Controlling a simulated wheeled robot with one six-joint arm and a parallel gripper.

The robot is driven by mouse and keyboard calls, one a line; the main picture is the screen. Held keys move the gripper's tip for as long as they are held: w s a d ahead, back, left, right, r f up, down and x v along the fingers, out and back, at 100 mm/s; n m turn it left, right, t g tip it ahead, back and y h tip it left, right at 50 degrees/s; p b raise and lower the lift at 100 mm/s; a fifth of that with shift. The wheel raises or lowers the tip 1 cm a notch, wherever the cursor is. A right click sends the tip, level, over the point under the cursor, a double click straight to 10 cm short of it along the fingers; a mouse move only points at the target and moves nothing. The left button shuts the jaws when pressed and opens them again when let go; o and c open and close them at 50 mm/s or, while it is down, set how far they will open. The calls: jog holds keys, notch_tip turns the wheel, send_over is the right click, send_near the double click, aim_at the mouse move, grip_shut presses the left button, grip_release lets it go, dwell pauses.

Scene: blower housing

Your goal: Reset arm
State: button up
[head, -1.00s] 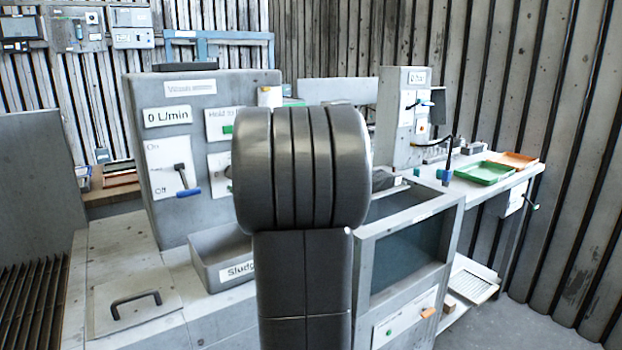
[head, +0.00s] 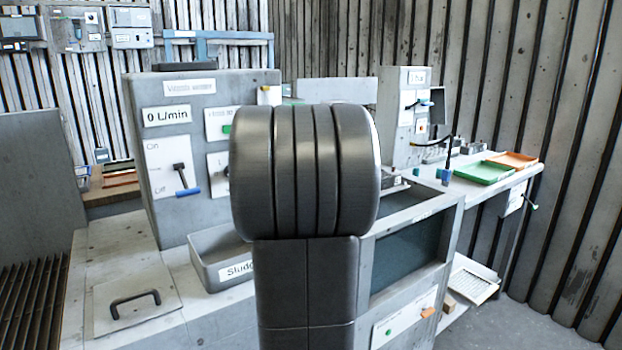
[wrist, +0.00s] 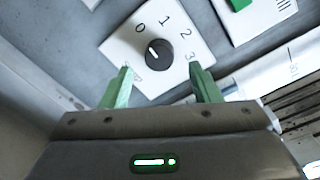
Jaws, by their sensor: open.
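My gripper (wrist: 160,88) shows in the wrist view with its two green fingers apart and nothing between them. Beyond the fingertips is a black rotary knob (wrist: 158,52) on a white plate marked 0, 1, 2, 3. I cannot tell the exact distance between fingers and knob, but they look apart. In the head view my dark arm fills the middle and hides the gripper and part of the panel behind it.
A green tray (head: 482,172) and an orange tray (head: 513,159) lie on the right bench. Floor (head: 530,325) is clear at lower right.

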jog(key=f+v, duration=0.1)
jog(key=v, duration=0.9)
jog(key=r+x, duration=0.1)
jog(key=x, duration=1.3)
jog(key=s+d+m+p, duration=0.8)
jog(key=s+p, duration=0.3)
jog(key=p, duration=0.1)
jog(key=shift+m+y, duration=0.4)
jog(key=shift+d+f, duration=0.1)
jog(key=shift+d, duration=0.05)
